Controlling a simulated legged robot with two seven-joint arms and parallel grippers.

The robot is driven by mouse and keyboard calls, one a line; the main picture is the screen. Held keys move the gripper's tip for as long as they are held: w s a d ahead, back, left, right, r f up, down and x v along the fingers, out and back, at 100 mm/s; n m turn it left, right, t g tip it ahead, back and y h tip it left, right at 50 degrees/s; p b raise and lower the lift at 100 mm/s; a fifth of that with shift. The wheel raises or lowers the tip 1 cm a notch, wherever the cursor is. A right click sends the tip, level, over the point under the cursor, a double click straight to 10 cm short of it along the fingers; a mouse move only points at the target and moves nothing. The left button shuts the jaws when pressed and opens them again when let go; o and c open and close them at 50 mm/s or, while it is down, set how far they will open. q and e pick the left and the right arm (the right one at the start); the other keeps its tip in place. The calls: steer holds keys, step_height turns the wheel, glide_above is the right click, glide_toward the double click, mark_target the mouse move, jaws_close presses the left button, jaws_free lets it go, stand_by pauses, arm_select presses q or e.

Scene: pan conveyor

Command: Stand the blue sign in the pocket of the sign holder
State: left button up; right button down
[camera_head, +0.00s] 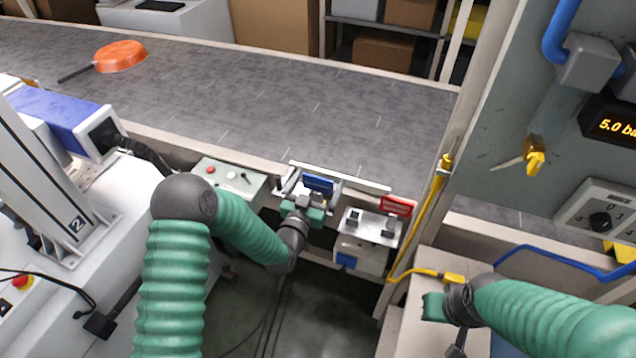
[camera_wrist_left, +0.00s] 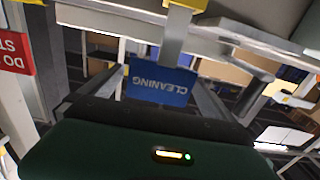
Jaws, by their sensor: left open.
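The blue sign (camera_head: 318,184) is at the conveyor's near edge, in front of a pale bracket-like fixture (camera_head: 295,178) that may be the sign holder. In the left wrist view the blue sign (camera_wrist_left: 160,84) reads CLEANING, upside down, against a grey bracket (camera_wrist_left: 172,45). My left gripper (camera_head: 308,196) is open at the sign. Its fingers (camera_wrist_left: 150,100) show on either side of the sign, with gaps. I cannot tell whether the sign sits in the pocket; its lower edge is hidden. My right gripper (camera_head: 436,307) is at the lower right, away from the sign; its jaws are unclear.
A red sign (camera_head: 397,206) is on the rail to the right, also in the left wrist view (camera_wrist_left: 14,52). A grey box (camera_head: 362,238) stands below it. A yellow pipe (camera_head: 428,215) rises beside it. An orange pan (camera_head: 120,57) lies on the conveyor (camera_head: 270,105), whose middle is clear.

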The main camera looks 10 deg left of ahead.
arm_select(q)
steer(key=shift+s, duration=0.15)
steer(key=s+a, duration=0.3)
steer(key=s, duration=1.3)
steer(key=shift+a+b, duration=0.15)
steer(key=shift+b, duration=0.2)
steer(key=shift+s, duration=0.1)
